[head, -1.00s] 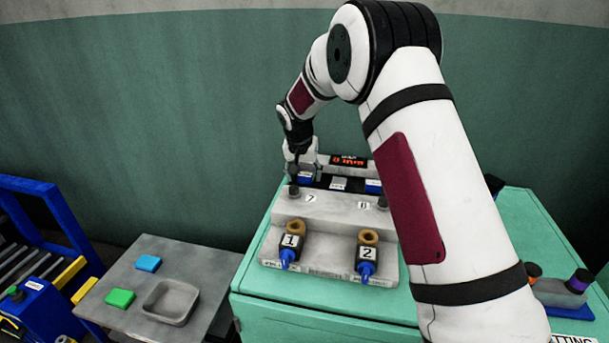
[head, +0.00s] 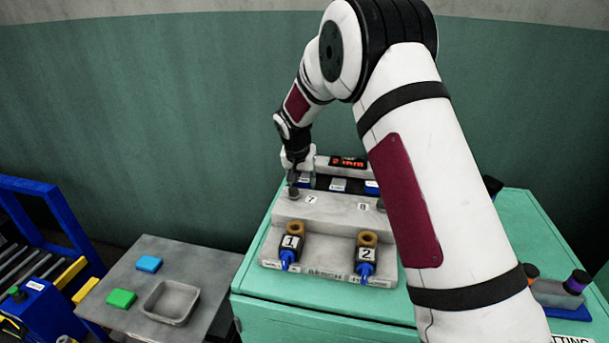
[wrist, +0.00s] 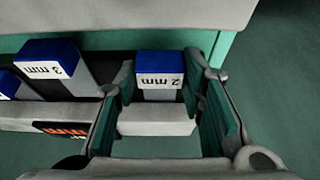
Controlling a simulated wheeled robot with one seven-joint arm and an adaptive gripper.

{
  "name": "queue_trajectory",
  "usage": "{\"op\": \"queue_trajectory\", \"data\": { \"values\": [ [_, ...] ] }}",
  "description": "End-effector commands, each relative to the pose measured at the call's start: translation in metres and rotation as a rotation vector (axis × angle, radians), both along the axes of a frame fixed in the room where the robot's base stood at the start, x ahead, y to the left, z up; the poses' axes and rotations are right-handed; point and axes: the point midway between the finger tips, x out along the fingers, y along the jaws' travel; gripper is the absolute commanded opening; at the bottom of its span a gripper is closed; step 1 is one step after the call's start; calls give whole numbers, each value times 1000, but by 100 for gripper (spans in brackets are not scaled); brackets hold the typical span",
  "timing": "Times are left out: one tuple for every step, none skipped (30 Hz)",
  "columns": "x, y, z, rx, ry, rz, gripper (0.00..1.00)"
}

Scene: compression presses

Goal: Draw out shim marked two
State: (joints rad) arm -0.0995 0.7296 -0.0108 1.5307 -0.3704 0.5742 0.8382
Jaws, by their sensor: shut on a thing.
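The shim marked 2 mm (wrist: 160,70) has a blue top and a white label that reads upside down in the wrist view. It sits between the two fingers of my gripper (wrist: 160,80), which is shut on its sides. In the head view my gripper (head: 293,181) is at the back left of the grey press block, and its fingers mostly hide this shim. The shim marked 3 mm (wrist: 50,58) stands to the left in the wrist view, apart from the fingers. Another blue-topped shim (wrist: 8,84) is partly cut off at the left edge.
The grey press block (head: 325,208) carries blue-tipped valves marked 1 (head: 290,243) and 2 (head: 367,247). A red-lettered display (head: 347,162) stands behind the shims. A side table at left holds a grey tray (head: 171,303), a blue block (head: 148,263) and a green block (head: 121,298).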

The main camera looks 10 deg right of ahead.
Motion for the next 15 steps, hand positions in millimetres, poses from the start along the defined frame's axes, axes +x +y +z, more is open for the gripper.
{"op": "queue_trajectory", "data": {
  "values": [
    [-8,6,1,-1,4,6,0],
    [-12,7,1,0,4,4,0],
    [-15,8,1,2,4,3,0],
    [-17,9,1,2,4,3,0],
    [-18,10,0,2,4,3,0],
    [-19,10,0,2,2,3,0],
    [-20,11,0,3,3,3,0],
    [-20,11,0,2,4,2,0],
    [-20,11,-1,2,4,2,0],
    [-20,11,-1,2,4,2,0],
    [-20,11,-1,3,5,2,0],
    [-20,11,-1,2,6,2,0],
    [-20,11,-1,2,7,2,0],
    [-21,11,-1,2,7,2,0],
    [-21,11,-1,2,8,1,45]
  ]
}}
